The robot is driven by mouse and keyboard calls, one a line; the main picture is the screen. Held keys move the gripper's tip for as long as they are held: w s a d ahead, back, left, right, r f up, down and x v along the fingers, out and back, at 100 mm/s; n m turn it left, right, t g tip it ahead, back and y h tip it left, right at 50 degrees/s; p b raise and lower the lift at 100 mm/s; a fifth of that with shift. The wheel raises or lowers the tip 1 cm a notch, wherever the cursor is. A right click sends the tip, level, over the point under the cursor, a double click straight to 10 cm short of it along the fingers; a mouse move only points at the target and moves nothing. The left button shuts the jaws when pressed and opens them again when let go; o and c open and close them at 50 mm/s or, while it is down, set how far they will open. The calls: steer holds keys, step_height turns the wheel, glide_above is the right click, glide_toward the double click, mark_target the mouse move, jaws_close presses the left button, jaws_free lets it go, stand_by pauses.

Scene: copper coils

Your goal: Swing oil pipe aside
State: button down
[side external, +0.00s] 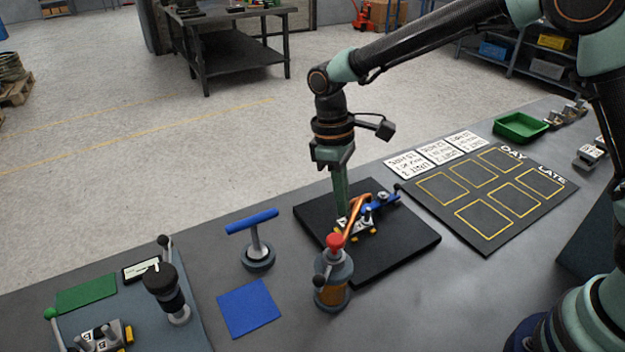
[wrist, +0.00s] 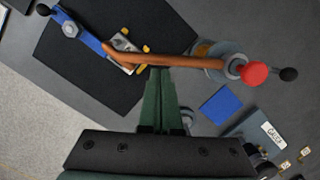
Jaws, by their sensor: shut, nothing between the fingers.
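The oil pipe (side external: 353,214) is a copper-coloured tube. It runs from the grey oiler post (side external: 333,281) with a red knob (side external: 335,241) and amber window, out over a small fixture on the black plate (side external: 405,243). In the wrist view the pipe (wrist: 180,61) crosses the middle, from the red knob (wrist: 254,74) on the right to the fixture on the left. My gripper (side external: 342,212) points down with its green fingers shut and empty, beside the pipe. In the wrist view the fingertips (wrist: 159,72) sit right against the pipe's lower edge; contact is unclear.
A blue clamp lever (side external: 382,202) lies over the plate behind the fixture. A blue T-handled stand (side external: 257,245) and a blue square (side external: 249,308) are left of the oiler. A dark mat (side external: 487,205) with yellow outlines and a green tray (side external: 520,127) lie right.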

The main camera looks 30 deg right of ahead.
steer(key=shift+s+d, duration=0.1)
steer(key=shift+s+d+m, duration=0.15)
steer(key=shift+m, duration=0.25)
steer(key=shift+s+d, duration=0.1)
steer(key=shift+d, duration=0.05)
steer(key=s+d+m, duration=0.1)
steer(key=s+m, duration=0.5)
steer(key=s, duration=0.6)
steer(key=shift+d+m, duration=0.4)
stand_by(0.3)
steer(key=shift+w, duration=0.1)
